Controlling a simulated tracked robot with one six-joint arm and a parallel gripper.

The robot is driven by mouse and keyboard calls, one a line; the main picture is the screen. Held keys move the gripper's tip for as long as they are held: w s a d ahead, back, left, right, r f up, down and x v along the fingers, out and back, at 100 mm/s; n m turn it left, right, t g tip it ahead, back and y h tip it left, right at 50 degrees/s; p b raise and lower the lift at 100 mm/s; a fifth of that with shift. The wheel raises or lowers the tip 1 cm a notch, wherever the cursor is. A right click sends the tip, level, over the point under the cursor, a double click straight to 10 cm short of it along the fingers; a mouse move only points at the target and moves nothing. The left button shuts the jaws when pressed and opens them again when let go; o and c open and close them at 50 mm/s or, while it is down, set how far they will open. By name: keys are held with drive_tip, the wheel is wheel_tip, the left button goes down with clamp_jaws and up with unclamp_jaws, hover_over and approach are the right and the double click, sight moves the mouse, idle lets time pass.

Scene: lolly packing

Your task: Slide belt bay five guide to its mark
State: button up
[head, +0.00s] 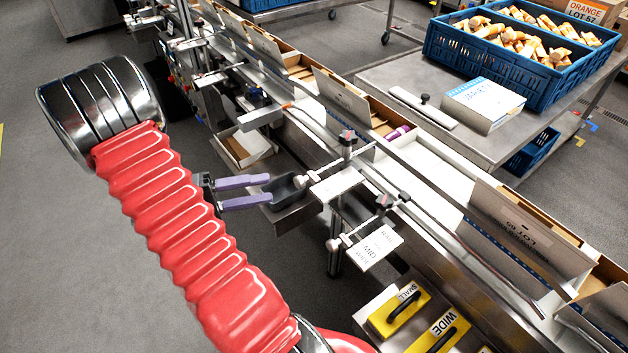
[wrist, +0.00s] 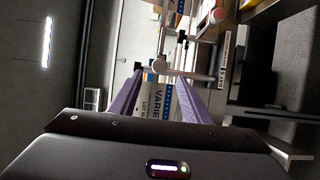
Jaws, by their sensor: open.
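My gripper (head: 269,188) has two purple fingers, apart and with nothing between them, beside the near side of the belt line. In the wrist view my gripper (wrist: 160,70) is also open, with a metal rod and a pale round knob (wrist: 158,62) beyond its tips. The belt's side guide rail (head: 425,207) runs diagonally, with clamp posts such as one with a dark-topped knob (head: 347,138) and another (head: 384,202).
Yellow blocks marked SMALL (head: 398,312) and WIDE (head: 440,337) lie on a near shelf. Open cartons (head: 525,228) stand along the belt. A steel table (head: 400,72) behind holds blue crates (head: 500,65) of lollies and a white-and-blue box (head: 484,103). Floor at left is clear.

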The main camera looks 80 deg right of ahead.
sight(305, 183)
drive_tip(key=shift+s+d, duration=0.1)
drive_tip(key=shift+s, duration=0.05)
drive_tip(key=x, duration=1.3)
drive_tip(key=shift+s+d, duration=0.15)
drive_tip(key=shift+s, duration=0.1)
drive_tip(key=shift+c, duration=0.4)
clamp_jaws()
drive_tip(key=shift+f, duration=0.1)
